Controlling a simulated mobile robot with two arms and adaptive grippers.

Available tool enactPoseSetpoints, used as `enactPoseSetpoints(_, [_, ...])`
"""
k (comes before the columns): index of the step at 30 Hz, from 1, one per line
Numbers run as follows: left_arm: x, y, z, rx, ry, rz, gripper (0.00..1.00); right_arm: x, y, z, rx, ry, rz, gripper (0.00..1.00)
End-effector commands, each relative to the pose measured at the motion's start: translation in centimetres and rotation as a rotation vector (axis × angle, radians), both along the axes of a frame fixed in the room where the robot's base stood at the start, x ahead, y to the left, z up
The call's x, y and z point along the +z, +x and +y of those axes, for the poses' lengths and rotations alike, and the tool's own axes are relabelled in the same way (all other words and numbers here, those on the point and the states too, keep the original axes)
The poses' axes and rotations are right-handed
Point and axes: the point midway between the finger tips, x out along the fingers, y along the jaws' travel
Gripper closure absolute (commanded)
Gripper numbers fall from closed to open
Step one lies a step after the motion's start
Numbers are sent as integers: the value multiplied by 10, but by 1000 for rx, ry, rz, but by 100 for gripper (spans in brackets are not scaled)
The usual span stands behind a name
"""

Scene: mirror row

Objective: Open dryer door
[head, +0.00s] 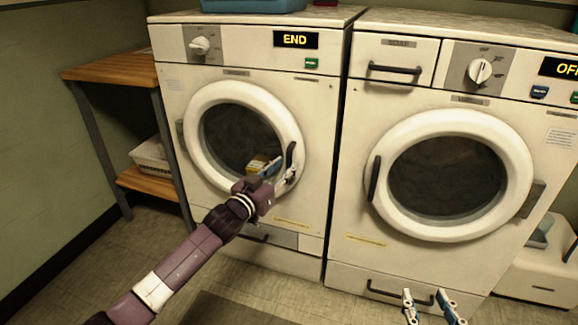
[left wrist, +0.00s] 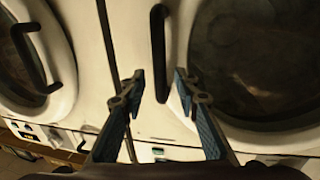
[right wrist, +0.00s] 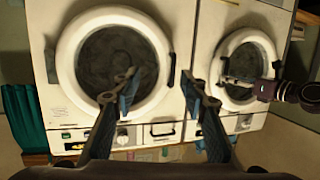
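The dryer appears to be the left machine, reading END. Its round door (head: 197,138) looks closed, with a black vertical handle (head: 290,157) on its right edge. My left gripper (head: 284,177) is in front of the handle's lower part. In the left wrist view, its fingers (left wrist: 160,82) are open and the handle (left wrist: 158,45) shows between and beyond the tips. I cannot tell whether the tips touch it. My right gripper (head: 429,301) is open and empty, low before the right machine. Its fingers also show in the right wrist view (right wrist: 163,84).
The right machine (head: 352,190) reads OFF; its closed round door (head: 515,150) has a handle (head: 375,178) on the left. A wooden shelf (head: 110,68) with a white basket (head: 150,157) stands left of the dryer. A white box-like unit (head: 540,280) is at the far right.

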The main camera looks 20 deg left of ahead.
Motion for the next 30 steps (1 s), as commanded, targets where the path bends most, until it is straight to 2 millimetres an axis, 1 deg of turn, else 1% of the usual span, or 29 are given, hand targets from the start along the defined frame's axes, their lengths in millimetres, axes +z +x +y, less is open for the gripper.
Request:
enactPoseSetpoints(1, [-1, 7, -2, 0, 1, -2, 71, 6, 3, 2, 3, 10, -38, 60])
enactPoseSetpoints(3, [-1, 14, -3, 0, 0, -1, 71, 18, 5, 4, 6, 22, -89, 60])
enactPoseSetpoints(6, [-1, 21, -5, 0, 0, 0, 71, 31, 7, 7, 10, 37, -145, 60])
enactPoseSetpoints(9, [0, 26, -6, 0, 0, 0, 71, 40, 8, 8, 13, 47, -182, 60])
enactPoseSetpoints(13, [0, 28, -7, 0, -1, 0, 71, 45, 9, 9, 14, 51, -203, 60])
enactPoseSetpoints(20, [0, 29, -7, 0, 0, 0, 71, 46, 9, 9, 14, 52, -205, 60])
enactPoseSetpoints(27, [0, 28, -7, 0, 0, 0, 97, 46, 9, 9, 14, 52, -205, 60])
enactPoseSetpoints(28, [0, 28, -7, 0, 0, 0, 100, 46, 9, 9, 14, 52, -205, 60])
enactPoseSetpoints(30, [0, 28, -7, 0, 0, 0, 100, 46, 9, 9, 14, 52, -205, 60])
